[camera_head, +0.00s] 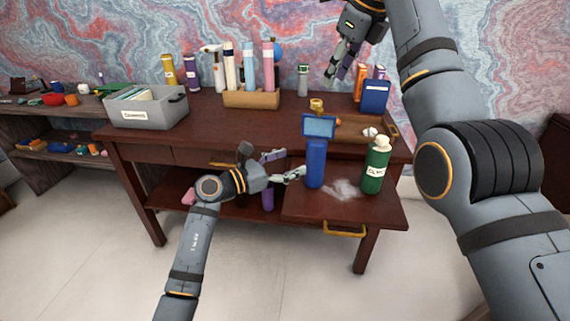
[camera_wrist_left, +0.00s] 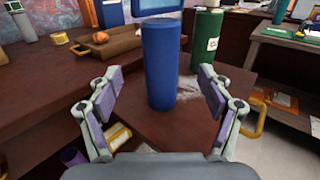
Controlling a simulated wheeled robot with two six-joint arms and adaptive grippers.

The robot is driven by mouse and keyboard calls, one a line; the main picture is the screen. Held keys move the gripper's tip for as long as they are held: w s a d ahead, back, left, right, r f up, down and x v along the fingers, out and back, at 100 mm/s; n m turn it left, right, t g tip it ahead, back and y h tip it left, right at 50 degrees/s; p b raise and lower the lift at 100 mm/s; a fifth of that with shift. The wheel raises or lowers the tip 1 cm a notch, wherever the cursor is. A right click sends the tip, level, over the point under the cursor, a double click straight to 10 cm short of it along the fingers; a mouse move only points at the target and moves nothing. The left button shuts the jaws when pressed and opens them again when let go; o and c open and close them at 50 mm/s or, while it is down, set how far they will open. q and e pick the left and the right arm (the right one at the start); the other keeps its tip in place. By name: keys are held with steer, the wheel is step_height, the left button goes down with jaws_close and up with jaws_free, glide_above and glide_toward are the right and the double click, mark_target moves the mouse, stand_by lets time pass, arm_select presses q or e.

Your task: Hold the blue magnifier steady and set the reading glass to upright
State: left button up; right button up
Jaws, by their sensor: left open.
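The blue magnifier (camera_head: 316,165) stands upright on the lower right wooden surface, with a thick blue handle below and a square, light-blue-faced head on top. In the left wrist view its handle (camera_wrist_left: 161,65) stands ahead, between the lines of the two fingers. My left gripper (camera_head: 284,165) is open just left of the handle, with its fingers toward it; no grip is visible. My right gripper (camera_head: 341,74) hangs high above the back of the desk, away from the magnifier; its finger gap is unclear.
A green bottle (camera_head: 376,167) stands close right of the magnifier, by a whitish patch. Behind are a wooden tray (camera_head: 365,127) and a blue box (camera_head: 375,97). A grey bin (camera_head: 147,112) and a tube rack (camera_head: 251,99) stand on the desk (camera_head: 215,125), whose middle is clear.

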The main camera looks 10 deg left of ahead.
mark_target(308, 155)
arm_select(q)
steer(key=x, duration=0.9)
steer(key=shift+w+d, duration=0.1)
steer(key=shift+d, duration=0.1)
